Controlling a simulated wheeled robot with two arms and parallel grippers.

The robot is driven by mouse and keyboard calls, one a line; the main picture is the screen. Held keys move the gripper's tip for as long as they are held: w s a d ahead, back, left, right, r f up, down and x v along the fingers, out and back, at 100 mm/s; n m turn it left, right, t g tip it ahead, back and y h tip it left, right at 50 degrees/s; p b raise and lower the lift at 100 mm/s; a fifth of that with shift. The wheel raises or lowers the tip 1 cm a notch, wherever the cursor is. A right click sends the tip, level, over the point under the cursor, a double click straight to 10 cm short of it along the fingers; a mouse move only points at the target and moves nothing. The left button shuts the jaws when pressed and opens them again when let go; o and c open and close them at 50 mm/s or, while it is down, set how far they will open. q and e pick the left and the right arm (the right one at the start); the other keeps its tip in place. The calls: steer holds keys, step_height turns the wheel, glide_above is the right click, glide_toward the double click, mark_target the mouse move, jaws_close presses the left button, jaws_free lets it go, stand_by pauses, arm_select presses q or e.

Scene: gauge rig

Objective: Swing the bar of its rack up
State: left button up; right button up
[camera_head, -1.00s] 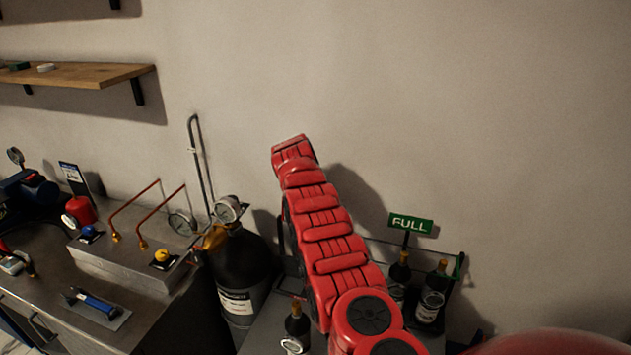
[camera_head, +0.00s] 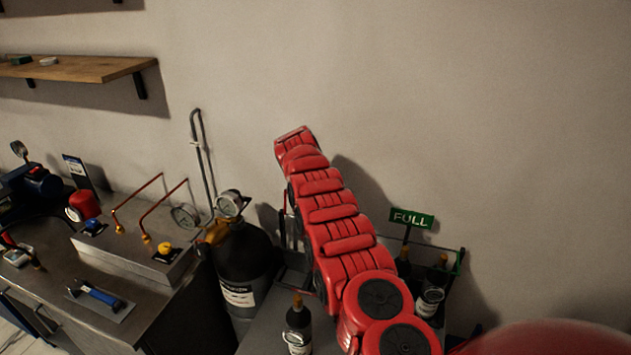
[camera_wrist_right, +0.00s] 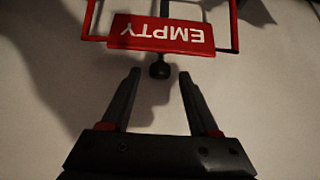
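In the right wrist view a red sign reading EMPTY (camera_wrist_right: 163,34) appears upside down, with thin red bars (camera_wrist_right: 92,18) beside it. A black round knob (camera_wrist_right: 159,70) on a short stem hangs from the sign's edge in this picture. My right gripper (camera_wrist_right: 160,80) is open, its two dark fingertips on either side of the knob with gaps showing. In the head view my red right arm hides most of the rack on that side; a thin red upright (camera_head: 285,215) shows left of it. My right fingers are hidden there. My left gripper is not in view.
A green FULL sign (camera_head: 411,218) stands over a rack with dark bottles (camera_head: 430,300) right of my arm. A small bottle (camera_head: 298,325) stands in front. A large black cylinder (camera_head: 243,265) and a metal bench (camera_head: 130,262) are at left.

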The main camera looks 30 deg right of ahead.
steer(key=shift+f, duration=0.1)
steer(key=b+v, duration=1)
steer(key=v, duration=0.7)
steer(key=shift+r+b, duration=0.2)
steer(key=shift+b, duration=0.1)
steer(key=shift+a+r, duration=0.1)
